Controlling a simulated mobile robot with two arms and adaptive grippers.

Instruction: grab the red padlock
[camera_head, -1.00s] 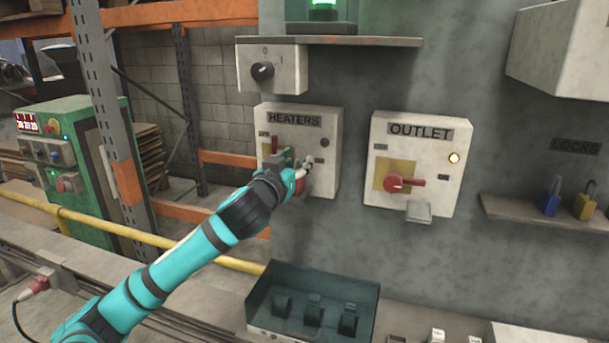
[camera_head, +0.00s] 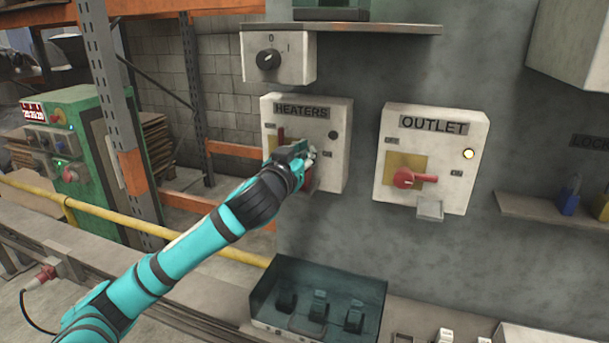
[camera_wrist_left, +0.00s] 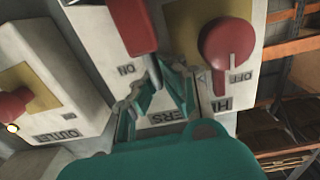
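The red padlock (camera_wrist_left: 132,25) is at the top of the left wrist view, with a grey shackle towards my fingers. In the head view a red piece of it (camera_head: 308,182) shows below my left gripper (camera_head: 302,160), at the front of the HEATERS box (camera_head: 338,165). In the wrist view the fingertips of my left gripper (camera_wrist_left: 156,82) come close together around the shackle. Whether they press on it I cannot tell. A red rotary knob (camera_wrist_left: 226,52) sits beside the padlock, at the OFF mark. My right gripper is not in view.
The OUTLET box (camera_head: 470,180) with a red knob (camera_head: 405,178) is to the right. A shelf (camera_head: 525,208) at far right bears a blue padlock (camera_head: 569,197) and a yellow one (camera_head: 604,209). An open dark bin (camera_head: 265,285) stands below. A yellow rail (camera_head: 110,222) crosses at left.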

